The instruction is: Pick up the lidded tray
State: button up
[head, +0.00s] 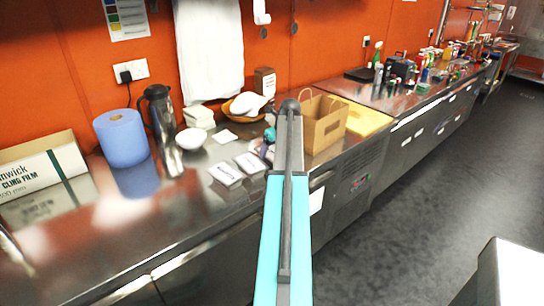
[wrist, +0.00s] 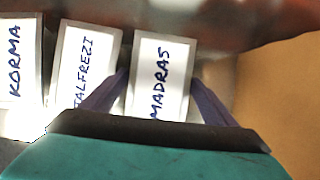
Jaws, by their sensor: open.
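Lidded trays with white, hand-lettered lids stand in a row. In the wrist view they read KORMA (wrist: 15,58), JALFREZI, partly cut off (wrist: 85,65), and MADRAS (wrist: 164,55). My gripper (wrist: 158,78) is open, with one dark finger at each long side of the MADRAS tray; I cannot tell whether they touch it. The left finger lies between the JALFREZI and MADRAS trays. In the head view two trays, one at the left (head: 226,173) and one beside it (head: 250,162), lie on the steel counter. My arm hides most of the gripper and the MADRAS tray there.
A brown paper bag (head: 324,124) stands right of my arm on the counter (head: 190,205). A white bowl (head: 191,139), a steel flask (head: 162,120), a blue paper roll (head: 122,138) and a cling film box (head: 42,168) stand to the left. The counter front there is clear.

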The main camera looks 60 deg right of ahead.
jog(key=shift+w+f, duration=0.15)
jog(key=shift+f, duration=0.3)
jog(key=shift+f, duration=0.25)
dwell(0.9)
jog(key=c, duration=1.2)
jog(key=shift+r, duration=0.15)
jog(key=shift+d+r+b, duration=0.1)
jog(key=shift+r+b, duration=0.4)
jog(key=shift+r, duration=1.4)
jog(key=s+a+b, duration=0.1)
jog(key=s+a, duration=0.3)
jog(key=s, duration=0.3)
jog(key=s+a+r+b, duration=0.1)
jog(key=s+a, duration=0.3)
jog(key=s, duration=0.2)
jog(key=shift+s+r+b, duration=0.25)
jog(key=shift+s+b, duration=0.05)
jog(key=shift+s, duration=0.1)
